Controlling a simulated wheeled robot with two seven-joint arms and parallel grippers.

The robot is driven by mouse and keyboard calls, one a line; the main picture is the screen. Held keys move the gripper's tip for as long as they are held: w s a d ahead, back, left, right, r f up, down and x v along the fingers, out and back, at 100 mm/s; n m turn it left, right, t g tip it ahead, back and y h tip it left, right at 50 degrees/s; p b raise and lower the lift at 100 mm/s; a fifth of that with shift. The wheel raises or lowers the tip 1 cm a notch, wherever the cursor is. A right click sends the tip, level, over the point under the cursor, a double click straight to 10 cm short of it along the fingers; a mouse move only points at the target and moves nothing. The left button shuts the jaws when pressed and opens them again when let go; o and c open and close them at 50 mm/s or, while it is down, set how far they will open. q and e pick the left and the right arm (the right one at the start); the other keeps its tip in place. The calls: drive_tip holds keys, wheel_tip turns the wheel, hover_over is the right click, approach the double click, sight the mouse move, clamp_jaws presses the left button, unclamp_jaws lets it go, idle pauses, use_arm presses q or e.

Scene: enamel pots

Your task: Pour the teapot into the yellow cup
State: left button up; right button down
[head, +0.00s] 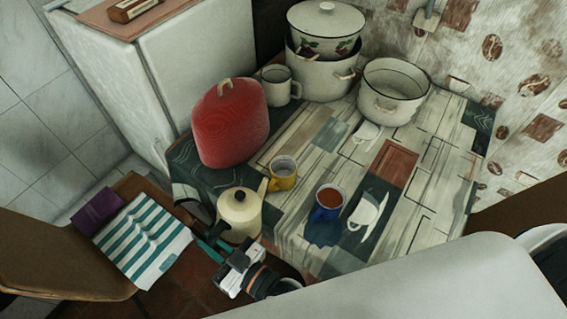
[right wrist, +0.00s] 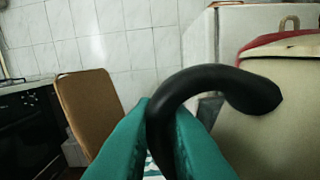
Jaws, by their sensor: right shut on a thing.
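The cream teapot (head: 238,215) with a dark lid knob is at the table's front left edge in the head view, looking close to upright. Its spout points up and right toward the yellow cup (head: 283,174), just beyond it on the table. The cup stands upright; I cannot make out its contents. My right gripper (head: 212,243) is on the teapot's left side, its teal fingers shut on the handle. The right wrist view shows the black curved handle (right wrist: 190,80) between the fingers (right wrist: 165,120) and the cream body (right wrist: 280,125) at right. My left gripper is not in view.
A red tea cosy (head: 230,123) stands behind the teapot. A blue cup (head: 327,203) with reddish-brown liquid is right of the yellow cup. A white mug (head: 277,87) and enamel pots (head: 394,92) stand at the back. A chair (head: 55,262) with a striped cloth is at left.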

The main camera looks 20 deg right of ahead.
sight(217, 234)
drive_tip(key=shift+w+d+r+m+p, duration=0.1)
drive_tip(key=shift+w+d+r+m, duration=0.2)
drive_tip(key=shift+r, duration=0.15)
drive_tip(key=shift+w+d+r+m+p, duration=0.15)
drive_tip(key=shift+d+r+m, duration=0.15)
drive_tip(key=shift+r, duration=0.15)
drive_tip(key=shift+w+d+r+m+p, duration=0.1)
drive_tip(key=shift+w+d+r+m, duration=0.15)
drive_tip(key=shift+r, duration=0.2)
drive_tip(key=shift+w+d+r+m, duration=0.25)
drive_tip(key=shift+r+m, duration=0.1)
drive_tip(key=shift+r, duration=0.2)
drive_tip(key=shift+w+d+r+m+p, duration=0.25)
drive_tip(key=shift+d+r+m+p, duration=0.05)
drive_tip(key=shift+r+p, duration=0.2)
drive_tip(key=shift+w+d+r+m, duration=0.35)
drive_tip(key=shift+d+r+m, duration=0.05)
drive_tip(key=shift+r, duration=0.25)
drive_tip(key=shift+w+d+r+m+p, duration=0.35)
drive_tip(key=shift+d+r+m+p, duration=0.15)
drive_tip(key=shift+r, duration=0.25)
drive_tip(key=shift+w+d+r+m+p, duration=0.35)
drive_tip(key=shift+d+r+m, duration=0.15)
drive_tip(key=shift+r, duration=0.25)
idle(0.9)
